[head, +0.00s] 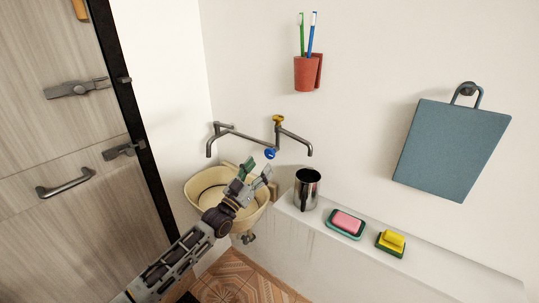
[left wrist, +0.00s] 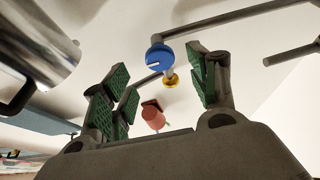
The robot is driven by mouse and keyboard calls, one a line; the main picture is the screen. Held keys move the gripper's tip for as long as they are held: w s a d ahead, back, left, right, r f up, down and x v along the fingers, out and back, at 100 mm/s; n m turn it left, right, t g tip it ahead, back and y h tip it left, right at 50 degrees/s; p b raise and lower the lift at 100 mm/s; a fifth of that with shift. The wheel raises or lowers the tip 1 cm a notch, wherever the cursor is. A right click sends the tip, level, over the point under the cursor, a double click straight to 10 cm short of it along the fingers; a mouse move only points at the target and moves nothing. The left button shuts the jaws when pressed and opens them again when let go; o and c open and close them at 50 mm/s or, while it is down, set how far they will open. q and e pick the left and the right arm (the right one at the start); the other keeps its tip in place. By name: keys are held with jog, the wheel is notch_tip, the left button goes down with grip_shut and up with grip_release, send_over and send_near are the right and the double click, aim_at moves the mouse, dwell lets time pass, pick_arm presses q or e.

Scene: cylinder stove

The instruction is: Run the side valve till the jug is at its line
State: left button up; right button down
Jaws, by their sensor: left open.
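My left gripper (head: 257,172) is open and empty over the basin's right side, just below the blue valve knob (head: 270,154). In the left wrist view the blue knob (left wrist: 158,58) shows between the spread green-padded fingers (left wrist: 163,80), apart from them. A yellow valve knob (head: 278,119) sits higher, by the right spout (head: 298,140); it also shows in the wrist view (left wrist: 171,80). The metal jug (head: 306,188) stands upright on the ledge below the right spout; it also shows in the wrist view (left wrist: 45,45). Its line and water level are not visible.
A cream basin (head: 196,192) hangs below the left spout (head: 209,148). On the white ledge (head: 440,275) lie a pink soap (head: 347,221) in a dish and a yellow sponge (head: 393,241). A red toothbrush cup (head: 306,74) and blue board (head: 450,150) hang on the wall.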

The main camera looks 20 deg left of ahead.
aim_at(269, 156)
pick_arm(q)
jog(key=shift+w+d+r, duration=0.25)
jog(key=shift+w, duration=0.4)
jog(key=shift+x, duration=2.5)
jog(key=shift+w+d+r, duration=0.1)
jog(key=shift+w+r, duration=0.1)
jog(key=shift+w, duration=0.05)
pick_arm(e)
jog(key=shift+s+a+r, duration=0.1)
jog(key=shift+a+r, duration=0.05)
jog(key=shift+a, duration=0.15)
pick_arm(q)
jog(key=shift+c, duration=0.2)
jog(key=c, duration=1)
jog(key=shift+p, duration=0.3)
pick_arm(e)
jog(key=shift+a, duration=0.8)
